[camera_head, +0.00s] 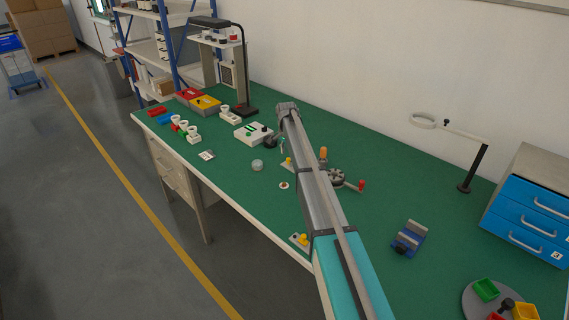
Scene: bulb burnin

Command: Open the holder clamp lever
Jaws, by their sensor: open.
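My arm reaches across the green bench, and its dark gripper (271,141) hangs at the far end, small in the picture. It is open, and I see nothing held in it. A dark round fixture (337,176) sits on the bench right of my arm, with a red-tipped lever (361,186) sticking out to the right and an orange upright handle (323,153) behind it. I cannot tell for sure which of these is the holder clamp lever. My gripper is well left of both and apart from them. My arm hides part of the bench beside the fixture.
A white device box (250,132) stands close to the gripper. A clear bulb-like ball (257,165) lies in front. A blue-grey block (410,236), a ring lamp (424,120) and blue drawers (530,215) stand at the right. Yellow-knobbed plates (300,241) lie near my arm.

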